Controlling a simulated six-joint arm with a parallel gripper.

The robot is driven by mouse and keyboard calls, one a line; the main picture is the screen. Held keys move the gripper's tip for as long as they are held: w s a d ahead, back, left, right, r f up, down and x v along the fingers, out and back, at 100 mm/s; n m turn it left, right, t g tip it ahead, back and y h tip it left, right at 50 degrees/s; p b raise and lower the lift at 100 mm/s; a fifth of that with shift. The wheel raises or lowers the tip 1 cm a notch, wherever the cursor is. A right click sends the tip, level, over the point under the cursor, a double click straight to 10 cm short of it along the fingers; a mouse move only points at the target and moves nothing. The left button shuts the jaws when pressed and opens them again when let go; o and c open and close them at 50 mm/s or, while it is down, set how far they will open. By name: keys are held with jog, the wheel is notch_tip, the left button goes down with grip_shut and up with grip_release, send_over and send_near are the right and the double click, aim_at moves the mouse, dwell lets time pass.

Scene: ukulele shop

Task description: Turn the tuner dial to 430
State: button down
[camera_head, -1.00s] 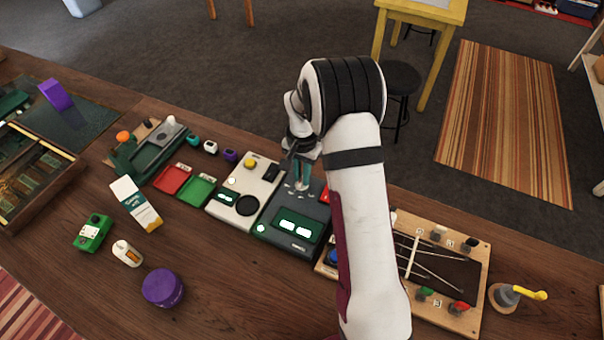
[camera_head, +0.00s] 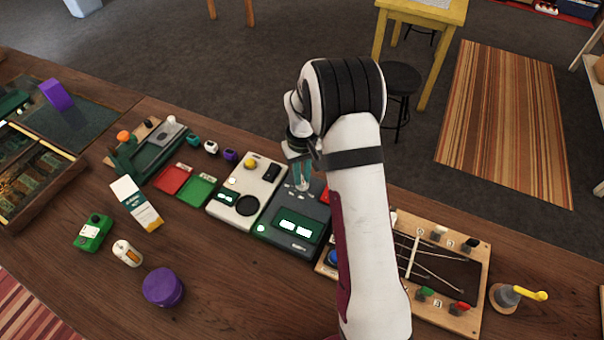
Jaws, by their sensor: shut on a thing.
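A dark grey tuner unit (camera_head: 266,236) with a green-framed display (camera_head: 297,225) lies on the bench in the middle of the view. The display shows white lit blocks that are too small to read. My gripper (camera_head: 303,184) is over the back part of this unit, pointing down, with teal fingers. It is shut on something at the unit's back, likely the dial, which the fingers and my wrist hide.
A light panel (camera_head: 222,208) with a yellow knob and a black disc sits left of the tuner. Red (camera_head: 172,180) and green (camera_head: 198,190) trays lie farther left. A wooden string board (camera_head: 458,306) is right of my arm.

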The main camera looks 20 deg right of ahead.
jog(key=shift+n, duration=0.7)
jog(key=c, duration=0.9)
grip_release()
notch_tip(320, 180, up, 16)
jog(key=n, duration=0.1)
send_near(302, 179)
notch_tip(302, 179, down, 9)
jog(key=shift+f, duration=0.1)
